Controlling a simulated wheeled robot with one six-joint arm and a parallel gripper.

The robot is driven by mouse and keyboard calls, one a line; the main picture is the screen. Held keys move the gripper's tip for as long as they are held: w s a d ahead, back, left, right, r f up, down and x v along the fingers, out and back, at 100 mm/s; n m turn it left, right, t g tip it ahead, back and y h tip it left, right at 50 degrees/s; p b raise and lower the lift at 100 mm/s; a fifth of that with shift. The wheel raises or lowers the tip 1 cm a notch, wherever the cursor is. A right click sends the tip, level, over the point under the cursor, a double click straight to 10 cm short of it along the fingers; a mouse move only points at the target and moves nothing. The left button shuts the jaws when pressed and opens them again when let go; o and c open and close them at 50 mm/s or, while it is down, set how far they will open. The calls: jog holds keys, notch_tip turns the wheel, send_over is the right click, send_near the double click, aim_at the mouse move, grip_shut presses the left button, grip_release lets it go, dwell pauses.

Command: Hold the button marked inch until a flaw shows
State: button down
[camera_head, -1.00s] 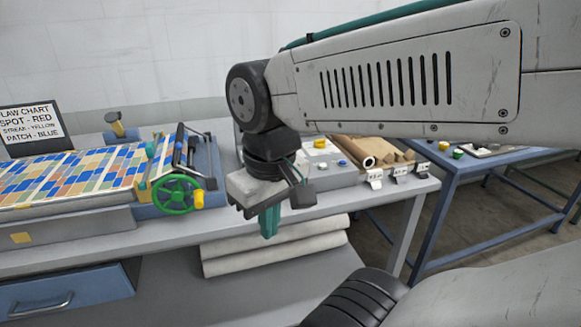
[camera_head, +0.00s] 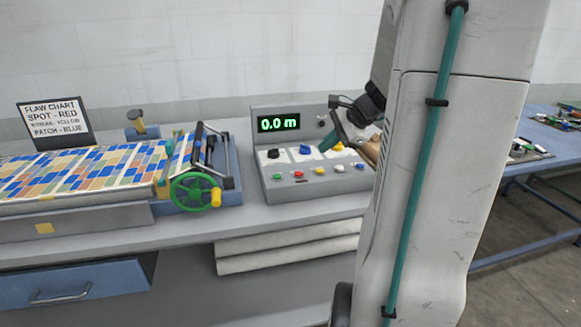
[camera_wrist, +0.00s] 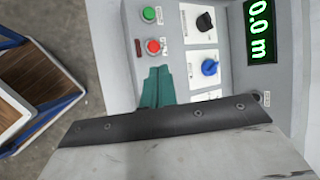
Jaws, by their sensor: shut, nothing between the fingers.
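The grey control console (camera_head: 258,185) stands on the bench, its display (camera_head: 278,124) reading 0.0 m. Its lower row has green (camera_head: 277,176), red (camera_head: 298,174), yellow (camera_head: 320,171), white (camera_head: 340,168) and blue (camera_head: 360,166) buttons. I cannot read which is marked inch. The patterned sheet (camera_head: 95,168) lies at left; I make out no clear flaw.
A green handwheel (camera_head: 195,190) is at the sheet's right end. A flaw chart (camera_head: 55,120) stands behind. Black (camera_head: 273,153) and blue (camera_head: 305,149) knobs sit above the buttons. White rolls (camera_head: 285,248) lie under the bench. A blue table (camera_head: 555,142) is at right.

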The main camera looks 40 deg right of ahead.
aim_at(320, 171)
jog(key=w+d+r+m, duration=0.1)
jog(key=w+d+r+m+t+h, duration=0.1)
jog(key=shift+w+d+r+m, duration=0.15)
jog(key=shift+w+d+m, duration=0.15)
jog(key=shift+d+m, duration=0.1)
jog(key=shift+f, duration=4.4)
jog(key=shift+f, duration=0.4)
